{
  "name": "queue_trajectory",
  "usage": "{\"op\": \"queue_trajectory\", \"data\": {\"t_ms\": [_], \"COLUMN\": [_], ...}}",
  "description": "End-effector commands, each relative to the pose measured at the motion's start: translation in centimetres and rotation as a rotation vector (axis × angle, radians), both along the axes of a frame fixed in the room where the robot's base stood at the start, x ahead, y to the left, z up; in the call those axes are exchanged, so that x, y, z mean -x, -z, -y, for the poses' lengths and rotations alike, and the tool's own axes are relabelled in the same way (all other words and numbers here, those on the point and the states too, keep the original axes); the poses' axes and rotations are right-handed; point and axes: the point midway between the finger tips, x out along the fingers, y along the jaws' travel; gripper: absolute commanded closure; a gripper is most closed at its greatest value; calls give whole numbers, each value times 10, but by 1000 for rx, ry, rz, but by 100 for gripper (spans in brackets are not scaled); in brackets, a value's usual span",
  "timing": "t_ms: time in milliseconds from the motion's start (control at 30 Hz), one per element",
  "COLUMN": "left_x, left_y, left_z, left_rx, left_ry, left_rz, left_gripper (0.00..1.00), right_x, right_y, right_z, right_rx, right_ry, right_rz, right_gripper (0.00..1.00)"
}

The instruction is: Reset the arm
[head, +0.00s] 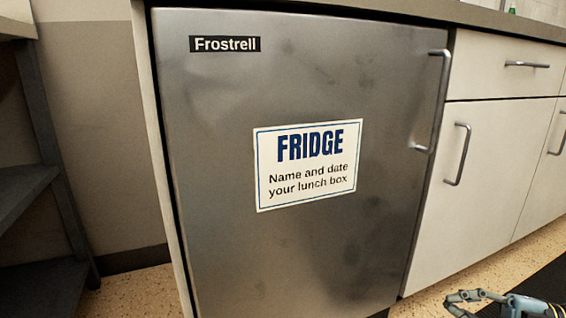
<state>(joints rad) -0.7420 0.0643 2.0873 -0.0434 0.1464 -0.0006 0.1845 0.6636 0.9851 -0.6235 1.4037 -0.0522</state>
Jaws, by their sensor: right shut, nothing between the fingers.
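My right gripper (462,303) is low in the bottom right corner of the head view, in front of the cabinets. It is shut with nothing between its fingers and touches nothing that I can see. Only the gripper and a short part of my right arm show. My left gripper is not in the head view.
A steel fridge (220,120) with a "FRIDGE" sign (307,164) fills the middle, its door shut. Its handle (437,100) is at the right. White cabinets (495,150) stand to the right under a counter (480,17). Dark shelves (30,190) stand at left. Speckled floor (130,292) shows below.

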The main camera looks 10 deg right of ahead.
Motion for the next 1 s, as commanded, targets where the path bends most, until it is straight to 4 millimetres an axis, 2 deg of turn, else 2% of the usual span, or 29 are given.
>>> {"op": "queue_trajectory", "data": {"t_ms": [33,100,200,300,400,500,667,767,900,967,1000], "left_x": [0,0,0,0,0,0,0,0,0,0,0], "left_y": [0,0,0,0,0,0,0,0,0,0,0], "left_z": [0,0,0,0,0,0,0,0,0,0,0], "left_rx": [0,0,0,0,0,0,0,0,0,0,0], "left_ry": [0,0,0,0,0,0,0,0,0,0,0], "left_rz": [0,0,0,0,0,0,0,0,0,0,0], "left_gripper": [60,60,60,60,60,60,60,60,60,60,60], "right_x": [33,73,123,156,177,190,197,191,173,171,175], "right_y": [20,37,44,38,29,19,2,-8,-19,-17,-8], "right_z": [-33,-73,-121,-148,-162,-169,-170,-168,-163,-161,-160], "right_rx": [-63,-148,-261,-348,-413,-468,-538,-582,-624,-627,-617], "right_ry": [31,107,254,406,543,669,835,916,984,1010,1033], "right_rz": [-54,-132,-247,-351,-442,-523,-628,-679,-737,-777,-817], "right_gripper": [100,100,100,100,100,100,100,100,100,100,100]}}
